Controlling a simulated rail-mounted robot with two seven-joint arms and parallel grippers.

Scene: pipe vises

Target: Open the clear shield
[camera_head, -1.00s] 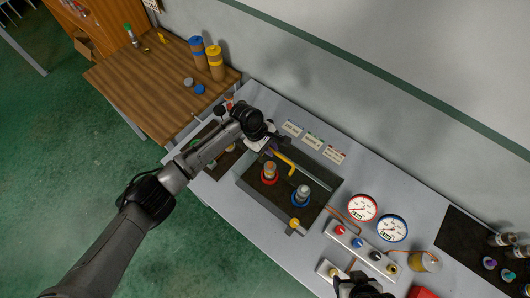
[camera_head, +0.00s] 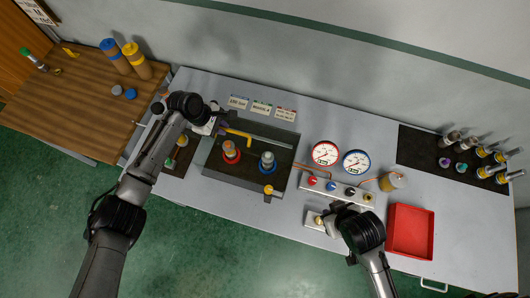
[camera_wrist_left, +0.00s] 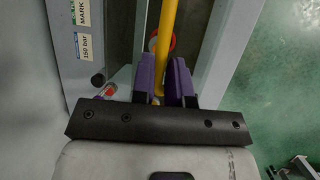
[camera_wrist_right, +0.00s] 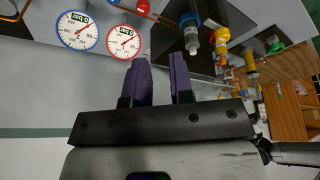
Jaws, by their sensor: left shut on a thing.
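The clear shield itself is hard to make out over the dark vise board (camera_head: 218,165); its edges do not show plainly. A yellow handle bar (camera_head: 238,133) shows at the board's back left, beside a long grey bar (camera_head: 272,144). My left gripper (camera_head: 219,127) is at the yellow bar's left end. In the left wrist view the yellow bar (camera_wrist_left: 163,45) runs between the purple fingers (camera_wrist_left: 165,80), shut on it. Red-based (camera_head: 231,151) and blue-based (camera_head: 267,161) vises stand on the board. My right gripper (camera_wrist_right: 159,80) is open and empty.
Two gauges (camera_head: 325,153) and a valve strip (camera_head: 338,188) lie right of the board, with a red tray (camera_head: 411,231) farther right. A dark mat (camera_head: 420,150) holds several fittings. A wooden table (camera_head: 80,115) with tall canisters adjoins on the left.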

